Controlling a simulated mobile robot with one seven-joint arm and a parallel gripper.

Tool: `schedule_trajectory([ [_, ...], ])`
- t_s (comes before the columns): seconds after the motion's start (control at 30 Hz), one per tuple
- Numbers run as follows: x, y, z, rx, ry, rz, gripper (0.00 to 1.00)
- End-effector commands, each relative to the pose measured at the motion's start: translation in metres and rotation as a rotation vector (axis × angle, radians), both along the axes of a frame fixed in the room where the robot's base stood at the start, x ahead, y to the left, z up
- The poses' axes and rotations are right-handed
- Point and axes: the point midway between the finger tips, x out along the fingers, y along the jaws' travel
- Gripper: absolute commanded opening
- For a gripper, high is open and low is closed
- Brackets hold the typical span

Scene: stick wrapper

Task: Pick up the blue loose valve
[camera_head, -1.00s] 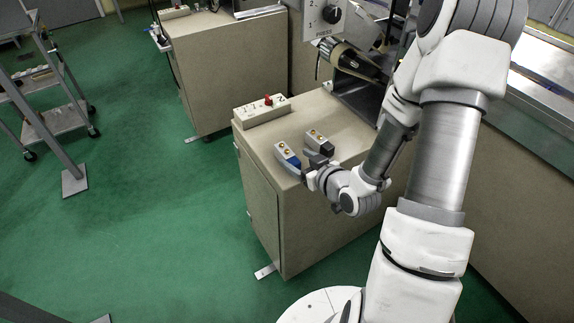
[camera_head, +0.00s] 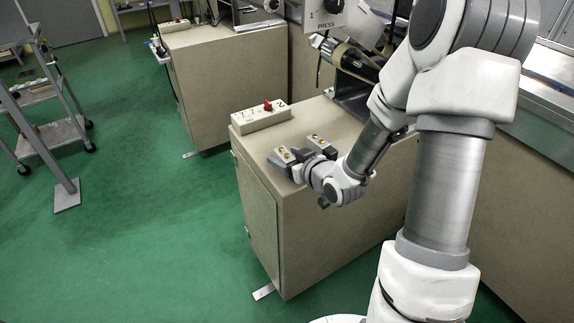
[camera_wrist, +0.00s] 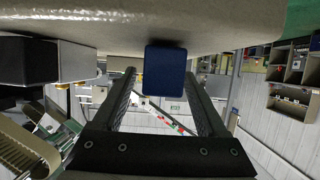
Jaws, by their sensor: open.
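The blue valve (camera_wrist: 165,70) shows as a dark blue block in the wrist view, between the two fingers of my gripper. In the head view the blue valve (camera_head: 283,154) lies on the cabinet top near its left edge, partly covered by the gripper. My gripper (camera_head: 294,163) is open around it; I cannot tell if either finger touches it. A second valve, grey and black (camera_head: 316,142), lies just to the right; in the wrist view it shows at the left (camera_wrist: 40,62), outside the fingers.
The valves rest on a beige cabinet (camera_head: 335,118). A white control box with a red knob (camera_head: 262,116) sits at its back left edge. A machine (camera_head: 352,60) stands behind. Green floor (camera_head: 150,230) is open to the left, with a grey cart (camera_head: 60,132) farther off.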

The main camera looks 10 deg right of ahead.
Motion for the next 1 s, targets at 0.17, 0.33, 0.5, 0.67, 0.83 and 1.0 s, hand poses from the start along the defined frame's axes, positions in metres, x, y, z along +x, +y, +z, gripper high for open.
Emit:
schedule_trajectory([
  [0.17, 0.02, 0.007, -0.01, 0.001, 0.0, 0.002, 0.75],
  [0.33, 0.024, 0.008, -0.011, 0.0, -0.001, 0.0, 0.75],
  [0.5, 0.024, 0.008, -0.01, -0.001, 0.0, 0.0, 0.66],
  [0.67, 0.024, 0.008, -0.011, 0.0, 0.0, 0.0, 0.37],
  [0.83, 0.024, 0.008, -0.011, -0.001, 0.0, 0.0, 0.07],
  [1.0, 0.024, 0.008, -0.011, 0.0, 0.0, 0.0, 0.0],
])
